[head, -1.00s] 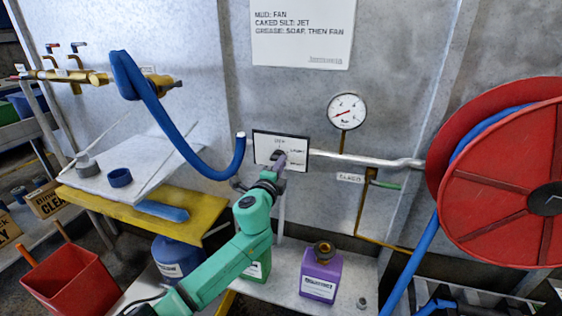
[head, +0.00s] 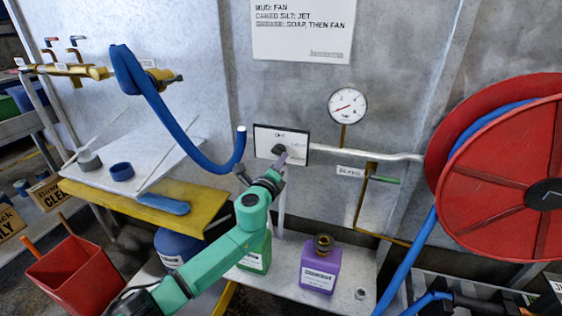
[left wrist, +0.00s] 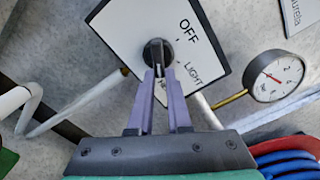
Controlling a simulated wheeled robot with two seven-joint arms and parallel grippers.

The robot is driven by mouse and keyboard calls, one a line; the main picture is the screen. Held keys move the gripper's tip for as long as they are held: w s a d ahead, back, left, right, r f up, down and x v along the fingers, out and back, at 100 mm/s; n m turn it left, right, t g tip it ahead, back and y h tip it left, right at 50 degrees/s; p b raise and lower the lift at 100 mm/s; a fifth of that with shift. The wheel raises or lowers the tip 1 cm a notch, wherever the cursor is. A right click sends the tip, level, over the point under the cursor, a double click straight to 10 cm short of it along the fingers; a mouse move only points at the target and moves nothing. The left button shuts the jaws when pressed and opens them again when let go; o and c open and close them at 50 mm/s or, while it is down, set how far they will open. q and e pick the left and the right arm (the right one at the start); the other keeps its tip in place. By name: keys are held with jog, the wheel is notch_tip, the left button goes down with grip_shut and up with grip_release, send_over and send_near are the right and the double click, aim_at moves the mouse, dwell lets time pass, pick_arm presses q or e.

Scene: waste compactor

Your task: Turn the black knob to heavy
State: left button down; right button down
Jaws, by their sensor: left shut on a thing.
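The black knob (head: 278,149) sits on a white panel (head: 298,136) on the grey wall. The labels OFF and LIGHT are readable; a third label is mostly hidden behind the fingers. My left gripper (head: 281,160) reaches up to the knob from below. In the left wrist view its two purple fingertips (left wrist: 159,73) are close together on the knob's grip. I cannot read which label the knob points to.
A pressure gauge (head: 347,105) and a pipe (head: 350,156) are right of the panel. A blue hose (head: 205,165) hangs close on the left. A purple bottle (head: 320,267) stands below, and a red hose reel (head: 500,190) fills the right side.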

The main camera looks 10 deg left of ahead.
pick_arm(q)
jog(key=shift+f, duration=0.1)
jog(key=c, duration=0.9)
grip_release()
jog(key=shift+o, duration=0.2)
jog(key=s+a, duration=0.1)
jog(key=s, duration=1.3)
jog(key=shift+s, duration=0.3)
